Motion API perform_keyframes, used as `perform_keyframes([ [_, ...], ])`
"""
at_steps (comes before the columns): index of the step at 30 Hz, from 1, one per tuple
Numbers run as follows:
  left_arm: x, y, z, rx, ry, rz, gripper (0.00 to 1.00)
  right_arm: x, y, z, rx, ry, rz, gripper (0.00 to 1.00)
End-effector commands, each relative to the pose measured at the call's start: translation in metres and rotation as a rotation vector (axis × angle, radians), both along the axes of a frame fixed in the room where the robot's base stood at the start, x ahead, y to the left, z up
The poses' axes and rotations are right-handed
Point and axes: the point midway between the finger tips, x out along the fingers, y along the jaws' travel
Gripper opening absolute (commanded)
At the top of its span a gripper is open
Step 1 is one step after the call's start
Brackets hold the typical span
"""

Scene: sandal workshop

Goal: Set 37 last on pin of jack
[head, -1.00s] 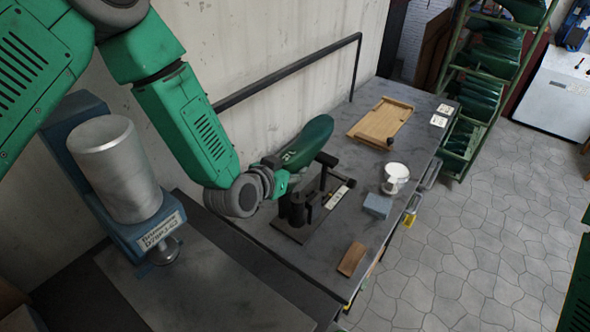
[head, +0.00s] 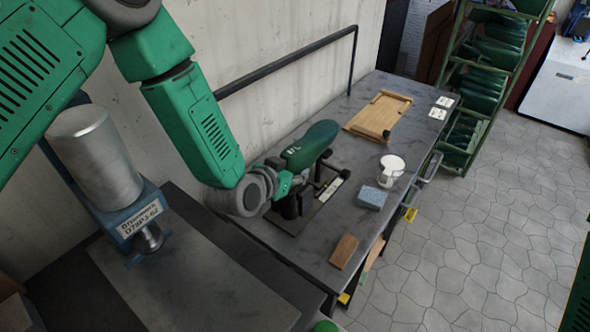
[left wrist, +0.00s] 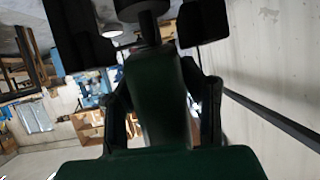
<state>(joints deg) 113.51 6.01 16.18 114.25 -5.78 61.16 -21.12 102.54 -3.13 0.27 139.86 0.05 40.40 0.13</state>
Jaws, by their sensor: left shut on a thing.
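My left gripper (head: 283,181) is shut on a dark green last (head: 316,142) with a small pale marking that I cannot read. The last is held above the bench, over the back of the black jack (head: 291,206), its far end pointing away to the upper right. The jack stands on a dark base plate with a pale label. The gripper and last hide part of the jack, and I cannot see its pin clearly or tell whether the last touches it. In the left wrist view the last (left wrist: 160,95) lies between both fingers. My right gripper is not in view.
On the bench (head: 335,230) are a wooden board (head: 378,114), a white cup (head: 391,168), a blue-grey block (head: 371,198) and a brown block (head: 344,251). A blue press (head: 142,215) stands at left. A rack of green lasts (head: 490,75) stands behind the bench.

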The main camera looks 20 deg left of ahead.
Motion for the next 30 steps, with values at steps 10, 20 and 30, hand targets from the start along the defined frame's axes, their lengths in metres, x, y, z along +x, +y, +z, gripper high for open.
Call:
perform_keyframes([
  [10,0.002,0.003,0.019,-0.008,-0.01,-0.004,0.0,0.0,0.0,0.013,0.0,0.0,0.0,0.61],
  [20,0.002,-0.002,0.033,-0.005,-0.011,-0.004,0.0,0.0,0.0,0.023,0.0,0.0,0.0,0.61],
  [30,0.002,-0.001,0.046,-0.007,-0.012,-0.005,0.0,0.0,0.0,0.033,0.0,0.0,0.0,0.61],
])
